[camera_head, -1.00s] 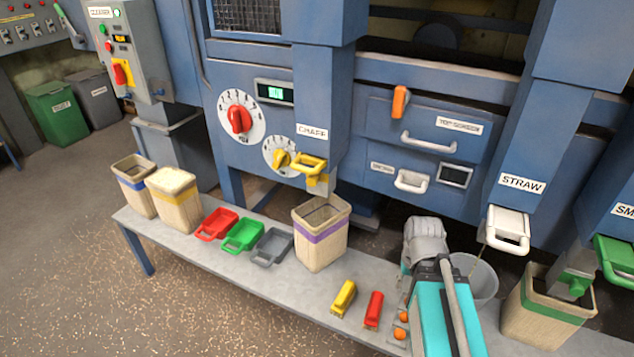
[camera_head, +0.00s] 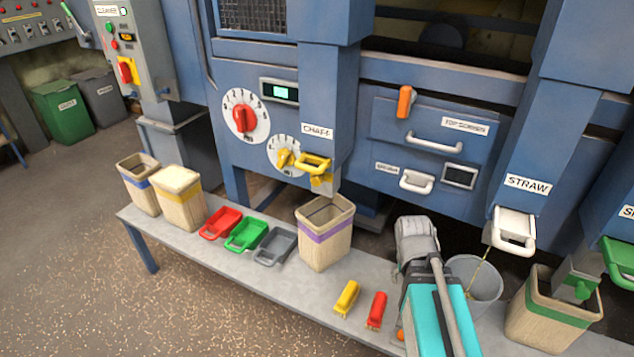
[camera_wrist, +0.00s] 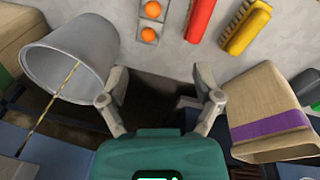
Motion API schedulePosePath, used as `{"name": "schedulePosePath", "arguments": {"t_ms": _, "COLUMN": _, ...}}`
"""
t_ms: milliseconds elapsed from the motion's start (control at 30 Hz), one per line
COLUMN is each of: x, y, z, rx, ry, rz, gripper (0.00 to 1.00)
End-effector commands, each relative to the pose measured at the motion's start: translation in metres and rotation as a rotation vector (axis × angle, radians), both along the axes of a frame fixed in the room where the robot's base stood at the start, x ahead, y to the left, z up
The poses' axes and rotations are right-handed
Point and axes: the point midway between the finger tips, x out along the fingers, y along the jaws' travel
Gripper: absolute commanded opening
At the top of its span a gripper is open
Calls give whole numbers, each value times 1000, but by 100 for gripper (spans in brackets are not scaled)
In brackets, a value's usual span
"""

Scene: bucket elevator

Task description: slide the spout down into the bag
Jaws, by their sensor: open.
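The chaff spout (camera_head: 322,183) with its yellow handle (camera_head: 313,163) hangs on the blue machine. Its lower end is just above or at the mouth of the purple-banded bag (camera_head: 325,237), which stands upright on the bench. The bag also shows at the right of the wrist view (camera_wrist: 262,100). A green-handled spout (camera_head: 577,283) reaches into the mouth of a green-banded bag (camera_head: 545,315). My gripper (camera_wrist: 160,90) is open and empty, its fingers apart between the grey bucket and the purple-banded bag in the wrist view. In the head view my arm hides its fingers.
A grey bucket (camera_head: 486,283) stands under the straw spout (camera_head: 513,228), with a thin yellow strand above it. Red (camera_head: 220,223), green (camera_head: 246,235) and grey (camera_head: 270,246) scoops lie left of the purple-banded bag. Yellow (camera_head: 346,300) and red (camera_head: 376,311) tools lie near the bench's front edge.

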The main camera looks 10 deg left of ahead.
Motion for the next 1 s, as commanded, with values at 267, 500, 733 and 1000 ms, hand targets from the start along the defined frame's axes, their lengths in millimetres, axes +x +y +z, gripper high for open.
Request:
{"name": "schedulePosePath", "arguments": {"t_ms": 267, "x": 30, "y": 25, "z": 3, "rx": -215, "ry": -165, "rz": -98, "gripper": 83}}
{"name": "schedulePosePath", "arguments": {"t_ms": 500, "x": 56, "y": 57, "z": 19, "rx": -362, "ry": -383, "rz": -167, "gripper": 83}}
{"name": "schedulePosePath", "arguments": {"t_ms": 733, "x": 77, "y": 100, "z": 42, "rx": -439, "ry": -634, "rz": -206, "gripper": 83}}
{"name": "schedulePosePath", "arguments": {"t_ms": 1000, "x": 92, "y": 168, "z": 76, "rx": -442, "ry": -959, "rz": -213, "gripper": 83}}
